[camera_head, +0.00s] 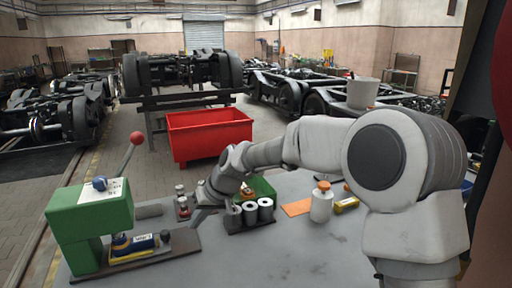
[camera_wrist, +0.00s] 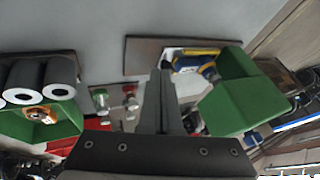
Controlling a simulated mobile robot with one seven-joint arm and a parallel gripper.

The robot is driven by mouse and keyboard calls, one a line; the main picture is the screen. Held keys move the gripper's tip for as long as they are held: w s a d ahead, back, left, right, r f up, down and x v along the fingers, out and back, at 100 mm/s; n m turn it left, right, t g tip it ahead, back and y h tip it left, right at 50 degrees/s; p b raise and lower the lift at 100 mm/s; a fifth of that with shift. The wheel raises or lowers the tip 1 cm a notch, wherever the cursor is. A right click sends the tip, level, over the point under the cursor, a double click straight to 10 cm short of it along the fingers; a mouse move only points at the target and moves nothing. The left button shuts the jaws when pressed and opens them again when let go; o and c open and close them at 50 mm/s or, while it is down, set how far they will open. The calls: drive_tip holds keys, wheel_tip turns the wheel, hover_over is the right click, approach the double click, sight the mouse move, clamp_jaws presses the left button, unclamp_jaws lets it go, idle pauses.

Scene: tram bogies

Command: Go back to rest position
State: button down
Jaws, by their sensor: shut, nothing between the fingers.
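My gripper (camera_wrist: 161,76) points into the wrist view from below, its two fingers together with nothing between them. In the head view my gripper (camera_head: 197,222) is low over the grey table (camera_head: 290,250), at the right end of the green press's base plate (camera_head: 185,243). The arm reaches leftward across the table from the right. The green press (camera_head: 88,215), with a red-knobbed lever, stands at the left. A blue and yellow object (camera_head: 132,245) lies on the plate under it, apart from my gripper; it also shows in the wrist view (camera_wrist: 190,63).
A green bin (camera_head: 262,188) with grey rolls (camera_head: 258,210) in front stands beside the forearm. A white bottle with orange cap (camera_head: 321,204), an orange sheet (camera_head: 296,208) and small knobbed parts (camera_head: 182,204) are near. A red crate (camera_head: 209,134) and bogies lie beyond the table.

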drive_tip(key=s+d+r+m+t+h, duration=0.1)
drive_tip(key=s+d+r, duration=0.2)
drive_tip(key=d, duration=0.3)
drive_tip(key=s+d+r+t+h, duration=0.1)
drive_tip(key=s+d+r+h, duration=0.15)
drive_tip(key=d, duration=0.25)
drive_tip(key=s+d+r+m+h+p, duration=0.1)
drive_tip(key=s+d+r+m, duration=0.1)
drive_tip(key=s+d, duration=0.8)
drive_tip(key=s+d+r+m+t+h+p, duration=0.1)
drive_tip(key=s+d+r+m, duration=0.2)
drive_tip(key=s+d, duration=0.8)
drive_tip(key=shift+r+t+h, duration=0.3)
drive_tip(key=shift+h, duration=0.05)
